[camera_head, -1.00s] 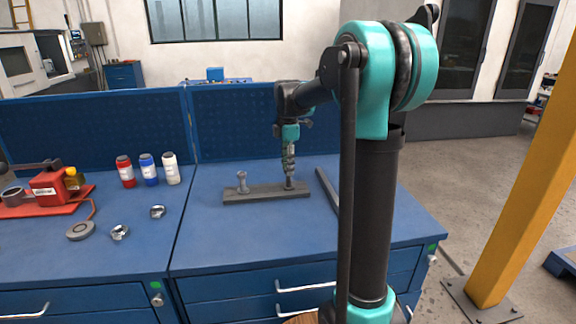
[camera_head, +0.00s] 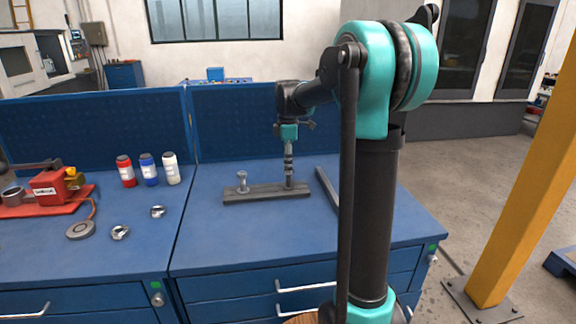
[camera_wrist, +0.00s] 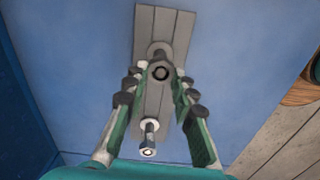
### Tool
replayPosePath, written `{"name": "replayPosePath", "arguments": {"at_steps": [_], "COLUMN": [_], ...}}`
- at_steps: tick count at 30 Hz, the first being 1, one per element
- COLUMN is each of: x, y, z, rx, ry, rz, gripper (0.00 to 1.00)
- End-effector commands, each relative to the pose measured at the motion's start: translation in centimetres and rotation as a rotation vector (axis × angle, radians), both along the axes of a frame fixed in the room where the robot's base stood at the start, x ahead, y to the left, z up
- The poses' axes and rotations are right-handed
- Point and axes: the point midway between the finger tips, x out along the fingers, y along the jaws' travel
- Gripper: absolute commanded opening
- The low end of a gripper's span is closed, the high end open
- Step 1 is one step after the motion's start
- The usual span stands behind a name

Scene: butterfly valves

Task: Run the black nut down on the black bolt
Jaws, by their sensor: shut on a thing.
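A grey plate (camera_head: 264,193) lies on the blue bench and also shows in the wrist view (camera_wrist: 174,30). The dark bolt with the black nut (camera_wrist: 160,71) stands at its right end in the head view. My gripper (camera_head: 289,178) points straight down over that bolt. In the wrist view my gripper (camera_wrist: 160,74) has its fingertips on both sides of the nut, shut on it. How far down the thread the nut sits cannot be told. A lighter metal bolt (camera_head: 242,182) stands upright at the plate's left end, apart from the fingers; it also shows in the wrist view (camera_wrist: 149,138).
A dark bar (camera_head: 327,190) lies right of the plate. Two metal rings (camera_head: 158,212) and three bottles (camera_head: 148,169) stand on the left bench, with a red device (camera_head: 50,187) farther left. A blue panel (camera_head: 235,122) backs the bench. The bench front is clear.

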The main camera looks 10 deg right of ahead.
Motion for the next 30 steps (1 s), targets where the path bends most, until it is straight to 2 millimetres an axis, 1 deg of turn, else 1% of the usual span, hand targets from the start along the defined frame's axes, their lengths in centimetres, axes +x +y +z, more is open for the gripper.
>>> {"name": "replayPosePath", "arguments": {"at_steps": [3,30], "x": [0.0,0.23], "y": [-0.11,-0.44], "z": [-0.01,-0.01], "rx": [-0.002,-0.005], "ry": [0.001,0.001], "rz": [-0.152,-1.314], "gripper": [0.0,0.0]}}
